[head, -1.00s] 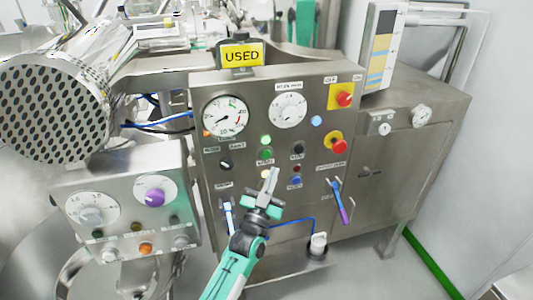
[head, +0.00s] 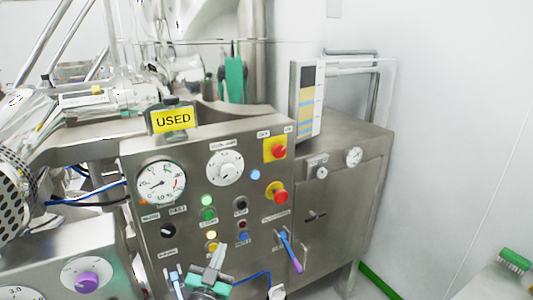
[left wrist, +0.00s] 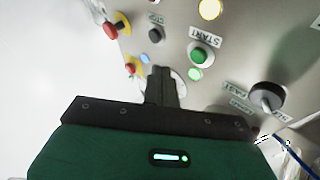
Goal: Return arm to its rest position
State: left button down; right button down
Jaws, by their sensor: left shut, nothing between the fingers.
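My left gripper (head: 220,249) is low in the head view, in front of the lower part of the steel control panel (head: 145,225). Its fingers are together and empty. In the left wrist view its dark fingers (left wrist: 163,78) are shut, with the panel's round green START button (left wrist: 199,55) above and right of them. I cannot tell the gap between the fingertips and the panel. Most of the left arm is below the head view's edge. My right gripper is not in view.
The panel has dials, lit buttons, two red knobs (head: 280,151) and a blue-purple lever (head: 289,252). A yellow USED sign (head: 172,119) sits on top. A smaller box with a purple knob (head: 87,282) stands lower left. A green brush (head: 514,260) lies lower right. White wall fills the right.

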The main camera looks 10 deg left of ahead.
pick_arm(q)
jog(key=s+f+g, duration=0.6)
jog(key=s+f, duration=0.1)
jog(key=f, duration=0.1)
jog(key=s+a+f+n+g+y, duration=0.1)
jog(key=s+a+f+g, duration=0.2)
jog(key=s, duration=0.6)
jog(key=s+f+g+y, duration=0.1)
jog(key=s+f+g, duration=0.3)
jog(key=s, duration=0.6)
jog(key=s+a+f+n+g, duration=0.1)
jog(key=s+a+f+g, duration=0.1)
jog(key=s+g, duration=0.5)
notch_tip(320, 180, down, 30)
jog(key=s+t, duration=0.1)
jog(key=s, duration=0.2)
jog(key=s+a+f+g, duration=0.1)
jog(key=s+a+f, duration=0.2)
jog(key=s+f, duration=1.5)
jog(key=shift+s+a+f+y, duration=0.2)
jog(key=shift+s+f+y, duration=0.1)
jog(key=shift+f, duration=0.5)
